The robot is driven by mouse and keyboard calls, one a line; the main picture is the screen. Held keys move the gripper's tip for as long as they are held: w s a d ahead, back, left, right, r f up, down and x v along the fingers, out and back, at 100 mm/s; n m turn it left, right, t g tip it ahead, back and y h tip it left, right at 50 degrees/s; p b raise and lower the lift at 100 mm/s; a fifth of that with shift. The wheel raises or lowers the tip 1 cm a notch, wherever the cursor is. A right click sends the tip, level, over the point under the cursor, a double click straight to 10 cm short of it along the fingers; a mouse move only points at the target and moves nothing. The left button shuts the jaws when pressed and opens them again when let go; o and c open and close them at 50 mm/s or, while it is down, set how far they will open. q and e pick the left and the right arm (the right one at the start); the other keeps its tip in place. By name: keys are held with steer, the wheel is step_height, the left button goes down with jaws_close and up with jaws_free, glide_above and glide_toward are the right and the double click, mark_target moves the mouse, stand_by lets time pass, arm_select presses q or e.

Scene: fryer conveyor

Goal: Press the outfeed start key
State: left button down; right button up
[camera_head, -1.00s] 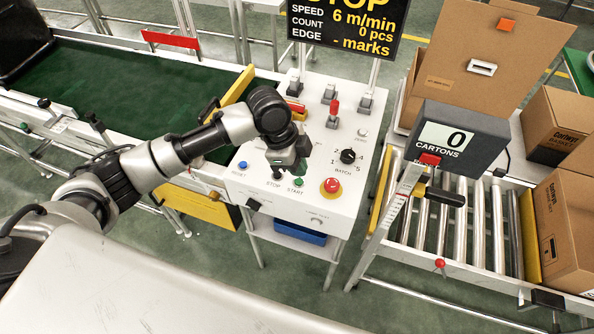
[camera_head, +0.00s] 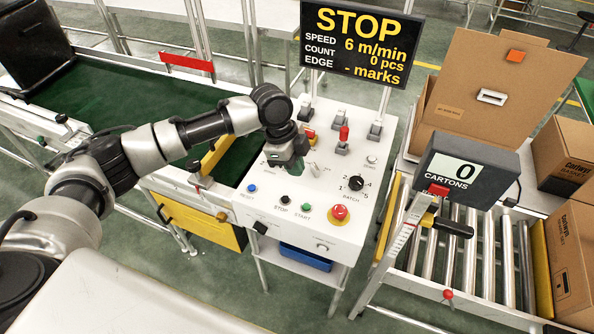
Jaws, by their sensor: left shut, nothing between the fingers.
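The green START key (camera_head: 307,207) sits on the front part of the white control panel (camera_head: 285,228). The black STOP key (camera_head: 284,201) is just to its left, and the blue RESET key (camera_head: 252,188) is further left. My left gripper (camera_head: 296,169) is shut and empty, pointing down over the panel. In the picture it is behind the START and STOP keys and apart from both; its exact height is hard to tell. All three keys are in plain view. The sign (camera_head: 360,45) reads STOP, 6 m/min, 0 pcs. My right gripper is out of view.
A red emergency button (camera_head: 339,212) and black BATCH dial (camera_head: 356,183) are right of the keys. Several toggle levers stand at the panel's back. A green belt (camera_head: 115,110) is at left. A roller conveyor (camera_head: 455,255) with a CARTONS counter (camera_head: 465,168) is at right.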

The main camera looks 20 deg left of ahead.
mark_target(307, 206)
arm_select(q)
steer(key=x, duration=0.3)
steer(key=p+x, duration=0.1)
steer(key=x, duration=0.3)
steer(key=a+p+x, duration=0.1)
steer(key=x, duration=0.3)
steer(key=shift+d+f, duration=0.1)
steer(key=shift+f, duration=0.4)
